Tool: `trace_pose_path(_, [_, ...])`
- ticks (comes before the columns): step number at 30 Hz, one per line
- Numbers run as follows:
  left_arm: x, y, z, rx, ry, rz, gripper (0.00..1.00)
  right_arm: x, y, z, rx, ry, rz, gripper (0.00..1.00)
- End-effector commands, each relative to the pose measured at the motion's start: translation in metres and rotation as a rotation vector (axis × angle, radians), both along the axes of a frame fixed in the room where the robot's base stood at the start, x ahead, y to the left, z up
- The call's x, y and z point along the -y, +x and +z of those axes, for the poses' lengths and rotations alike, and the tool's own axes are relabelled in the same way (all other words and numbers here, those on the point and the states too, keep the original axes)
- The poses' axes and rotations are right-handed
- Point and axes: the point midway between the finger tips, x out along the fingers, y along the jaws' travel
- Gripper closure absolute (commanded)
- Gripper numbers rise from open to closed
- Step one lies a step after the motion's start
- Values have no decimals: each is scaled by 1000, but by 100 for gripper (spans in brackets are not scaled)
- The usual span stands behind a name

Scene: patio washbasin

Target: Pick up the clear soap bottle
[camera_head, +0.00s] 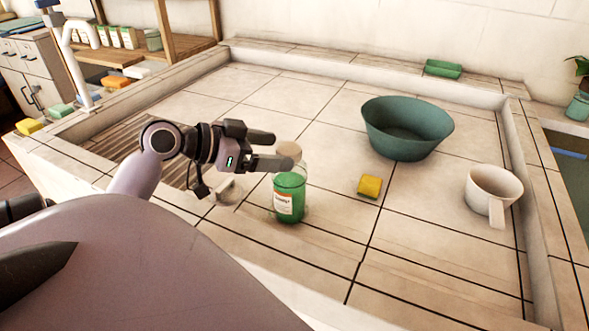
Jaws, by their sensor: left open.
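The clear soap bottle (289,196) stands upright on the tiled basin floor, near the middle of the view. It holds green liquid, has a white and orange label, and has a pale round cap (288,150). My left gripper (279,150) comes in from the left at the height of the cap and is open. In the picture its fingertips lie at the cap's upper left and across its lower edge. I cannot tell whether they touch it. My right gripper is not in view.
A yellow sponge (370,186) lies right of the bottle. A green bowl (407,130) stands behind it, and a white mug (492,190) stands further right. A green soap dish (443,69) sits on the back ledge. A tap (72,60) rises at the left. Tiles in front are clear.

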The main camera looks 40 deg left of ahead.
Motion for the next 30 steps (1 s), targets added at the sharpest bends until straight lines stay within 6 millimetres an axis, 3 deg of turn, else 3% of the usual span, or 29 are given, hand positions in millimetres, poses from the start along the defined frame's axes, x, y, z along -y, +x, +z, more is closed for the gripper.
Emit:
trace_pose_path(14, [26, 42, -18, 0, -3, 2, 19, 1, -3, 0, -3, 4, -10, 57])
trace_pose_path(23, [28, 46, -21, -2, 0, 0, 19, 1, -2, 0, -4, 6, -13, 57])
trace_pose_path(30, [28, 46, -21, -2, 0, 0, 93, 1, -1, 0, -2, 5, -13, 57])
